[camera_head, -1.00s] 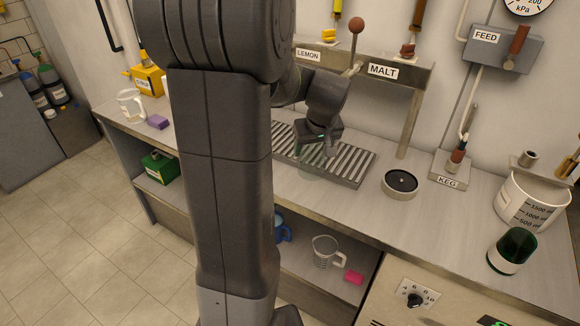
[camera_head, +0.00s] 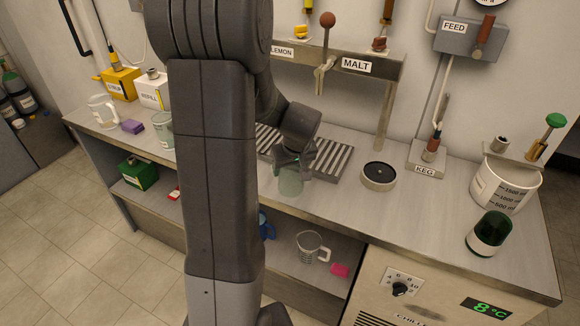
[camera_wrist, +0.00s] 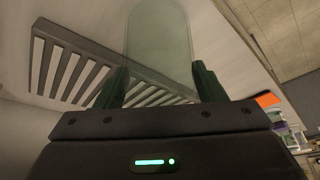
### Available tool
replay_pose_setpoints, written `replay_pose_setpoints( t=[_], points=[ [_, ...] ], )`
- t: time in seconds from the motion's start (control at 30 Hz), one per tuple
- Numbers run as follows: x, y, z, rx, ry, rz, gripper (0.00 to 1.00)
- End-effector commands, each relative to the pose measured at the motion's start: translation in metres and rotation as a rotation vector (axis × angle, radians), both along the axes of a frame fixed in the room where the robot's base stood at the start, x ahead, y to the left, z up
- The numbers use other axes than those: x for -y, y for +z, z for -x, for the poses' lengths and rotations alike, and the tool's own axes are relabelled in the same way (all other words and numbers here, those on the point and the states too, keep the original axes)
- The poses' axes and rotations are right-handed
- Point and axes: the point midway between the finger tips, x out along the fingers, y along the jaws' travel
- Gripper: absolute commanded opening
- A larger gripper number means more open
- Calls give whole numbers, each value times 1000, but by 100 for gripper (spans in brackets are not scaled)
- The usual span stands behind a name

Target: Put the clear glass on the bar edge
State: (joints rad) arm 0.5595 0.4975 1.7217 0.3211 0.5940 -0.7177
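The clear glass (camera_head: 290,183) is at the front of the bar counter, in front of the slatted drip tray (camera_head: 333,161). In the head view my gripper (camera_head: 290,165) is at its upper part. In the wrist view the clear glass (camera_wrist: 158,40) stands between my two fingers, one against each side, so my gripper (camera_wrist: 160,85) is shut on it. The glass looks upright near the bar edge (camera_head: 318,213). I cannot tell whether its base touches the counter.
A round black-topped coaster (camera_head: 379,174) is right of the tray. A dark green glass (camera_head: 489,233) and a white measuring bucket (camera_head: 503,187) stand further right. Another pale glass (camera_head: 163,131) and a purple sponge (camera_head: 132,126) are at left. The counter between coaster and green glass is clear.

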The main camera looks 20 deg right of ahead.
Motion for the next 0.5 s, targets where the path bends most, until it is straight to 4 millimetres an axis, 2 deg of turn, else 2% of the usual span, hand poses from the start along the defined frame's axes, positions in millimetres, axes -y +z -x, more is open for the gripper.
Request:
replay_pose_setpoints(
  t=[0.03, 0.1, 0.5],
  points=[
    [0, 0, 0, 0, 0, 0, 74],
    [0, 0, 0, 0, 0, 0, 84],
    [0, 6, 0, 1, 0, 0, 84]
  ],
)
